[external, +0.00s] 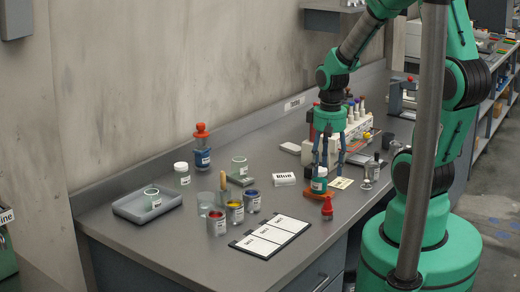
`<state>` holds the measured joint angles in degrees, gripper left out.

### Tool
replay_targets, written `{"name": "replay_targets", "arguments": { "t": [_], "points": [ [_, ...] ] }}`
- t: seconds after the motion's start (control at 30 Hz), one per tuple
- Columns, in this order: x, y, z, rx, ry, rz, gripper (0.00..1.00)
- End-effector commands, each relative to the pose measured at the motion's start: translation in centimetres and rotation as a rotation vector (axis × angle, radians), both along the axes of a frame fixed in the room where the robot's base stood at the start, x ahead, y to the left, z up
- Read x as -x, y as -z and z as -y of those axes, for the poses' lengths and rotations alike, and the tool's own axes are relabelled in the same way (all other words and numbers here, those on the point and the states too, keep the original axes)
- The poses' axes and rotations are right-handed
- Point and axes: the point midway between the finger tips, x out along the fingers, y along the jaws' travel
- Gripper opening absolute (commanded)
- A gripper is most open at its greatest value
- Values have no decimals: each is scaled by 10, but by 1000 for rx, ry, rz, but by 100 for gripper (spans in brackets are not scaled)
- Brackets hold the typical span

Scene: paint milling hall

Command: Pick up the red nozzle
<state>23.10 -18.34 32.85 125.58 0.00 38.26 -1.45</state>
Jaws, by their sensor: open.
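A small red nozzle (327,208) stands on the grey bench near its front edge, right of the white label cards. My gripper (329,170) points down above the bench, behind and above the red nozzle in the picture. Its fingers are apart and I see nothing held between them. A small jar with a green band (319,183) stands close to the fingertips and overlaps the left one in the picture. I cannot tell whether they touch. An orange-red piece shows at the foot of this jar.
A bottle with an orange-red top (202,158) stands at the back left. A grey tray (128,209), open paint tins (235,213) and white cards (270,237) lie left. A rack of bottles (350,130) stands behind my gripper. Bare bench lies around the cards.

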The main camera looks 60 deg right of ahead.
Motion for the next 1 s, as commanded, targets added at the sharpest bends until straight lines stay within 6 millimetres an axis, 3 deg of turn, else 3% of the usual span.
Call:
{"name": "replay_targets", "arguments": {
  "t": [0.17,0.67,1.0],
  "points": [
    [4,19,9,-11,23,-25,54],
    [6,27,9,-12,24,-29,54],
    [6,72,9,-14,24,-30,54]
  ]
}}
